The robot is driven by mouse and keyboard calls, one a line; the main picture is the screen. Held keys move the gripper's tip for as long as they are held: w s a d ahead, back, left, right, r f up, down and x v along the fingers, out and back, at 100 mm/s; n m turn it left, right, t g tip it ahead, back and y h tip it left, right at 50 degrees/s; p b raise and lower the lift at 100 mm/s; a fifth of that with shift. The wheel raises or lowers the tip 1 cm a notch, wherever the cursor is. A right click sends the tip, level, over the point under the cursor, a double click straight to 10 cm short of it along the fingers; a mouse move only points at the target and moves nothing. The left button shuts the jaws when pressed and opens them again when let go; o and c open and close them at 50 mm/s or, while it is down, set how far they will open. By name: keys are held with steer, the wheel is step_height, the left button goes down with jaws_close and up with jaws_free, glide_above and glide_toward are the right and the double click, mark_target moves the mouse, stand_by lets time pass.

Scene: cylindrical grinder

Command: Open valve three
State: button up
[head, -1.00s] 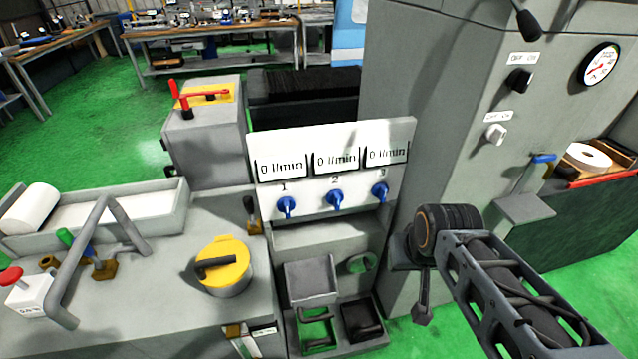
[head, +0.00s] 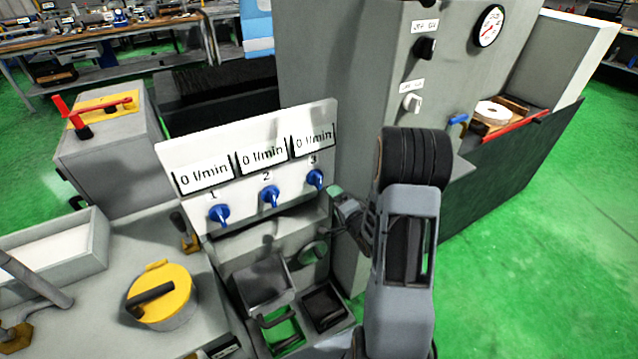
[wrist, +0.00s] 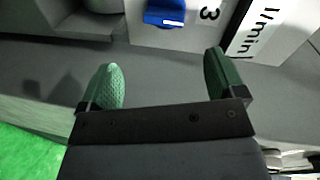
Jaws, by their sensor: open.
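Valve three is a blue knob (head: 316,179) under the number 3 on the white panel (head: 170,160); its readout (head: 313,141) shows 0 l/min. Valve one (head: 219,214) and valve two (head: 269,196) are like blue knobs to its left, also reading 0 l/min. My gripper (head: 336,192) is just right of and slightly below valve three in the head view, partly hidden by my arm. In the wrist view my gripper (wrist: 163,80) has its two green fingers spread with nothing between them. Valve three (wrist: 165,12) shows at the top edge, beyond the fingertips and apart from them.
A grey cabinet (head: 330,70) with switches and a gauge (head: 488,27) stands close behind and right of my arm. Green floor at the right is clear.

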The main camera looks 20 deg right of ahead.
mark_target(320, 184)
steer(key=w, duration=0.4)
steer(key=w+m+t+p, duration=0.1)
steer(key=w, duration=0.3)
steer(key=w+a+f+m+p, duration=0.1)
steer(key=w, duration=0.3)
steer(key=shift+a+f+t, duration=0.1)
steer(key=shift+t, duration=0.3)
steer(key=shift+y, duration=0.4)
